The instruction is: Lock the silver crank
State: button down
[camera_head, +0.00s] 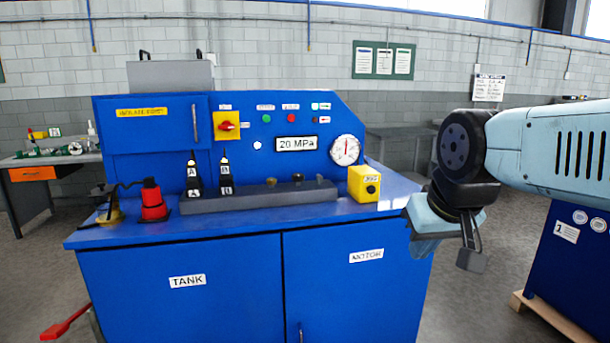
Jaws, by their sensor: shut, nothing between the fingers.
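I cannot pick out a silver crank for certain. A thin grey vertical handle (195,122) is on the upper left box of the blue hydraulic bench (345,245). Another small grey handle (301,333) shows at the bottom edge, by the join of the TANK and MOTOR doors. My gripper (472,260) hangs in the air right of the bench, pointing down, shut and empty. It is apart from the bench and both handles; its fingertips show only small and dark.
On the bench top stand a red plug (153,203), two black labelled connectors, a grey rail (258,197) and a yellow box (364,184). A yellow switch with a red knob (226,126) and a gauge (345,150) are on the panel. Another blue cabinet (565,260) stands right.

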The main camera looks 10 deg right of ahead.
aim_at(319, 178)
jog(key=u, duration=0.3)
jog(key=i, duration=1)
jog(key=z, duration=0.05)
